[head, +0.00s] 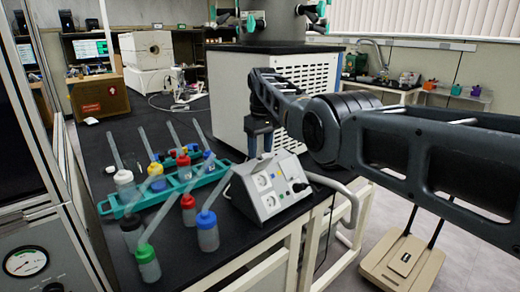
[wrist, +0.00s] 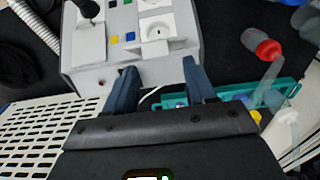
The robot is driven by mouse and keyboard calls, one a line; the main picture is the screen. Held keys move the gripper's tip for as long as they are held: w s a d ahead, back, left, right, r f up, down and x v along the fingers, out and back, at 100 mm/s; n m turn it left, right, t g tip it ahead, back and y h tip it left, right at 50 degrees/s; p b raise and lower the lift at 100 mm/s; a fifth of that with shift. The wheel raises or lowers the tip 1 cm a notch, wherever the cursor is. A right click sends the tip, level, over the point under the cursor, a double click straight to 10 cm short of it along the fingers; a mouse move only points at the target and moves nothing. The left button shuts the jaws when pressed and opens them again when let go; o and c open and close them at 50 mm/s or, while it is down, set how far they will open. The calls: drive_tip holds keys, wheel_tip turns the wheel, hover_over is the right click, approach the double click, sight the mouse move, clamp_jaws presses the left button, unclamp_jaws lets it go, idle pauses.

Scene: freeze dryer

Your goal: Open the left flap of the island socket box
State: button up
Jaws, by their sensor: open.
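The island socket box (head: 270,187) is a light grey box with a sloped face on the black bench, near its right edge. It also shows in the wrist view (wrist: 90,60), at the top. Its face has two round sockets, small coloured squares and a black knob or plug (head: 300,187). One white socket (wrist: 157,32) shows its round recess in the wrist view. I cannot tell the left flap's state. My gripper (head: 260,145) points down just behind the box. In the wrist view its two blue fingers (wrist: 160,88) are apart beside the box's edge, nothing between them.
A teal rack (head: 118,210) with several capped bottles and tubes stands left of the box. Loose bottles, one blue-capped (head: 207,232), stand in front. A large white perforated machine (head: 225,100) stands behind. A grey hose (head: 345,195) lies right.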

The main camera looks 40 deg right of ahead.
sight(261, 166)
wheel_tip(261, 166, up, 7)
drive_tip(key=shift+s+b, duration=0.2)
drive_tip(key=shift+b, duration=0.1)
drive_tip(key=shift+r, duration=0.1)
idle(0.4)
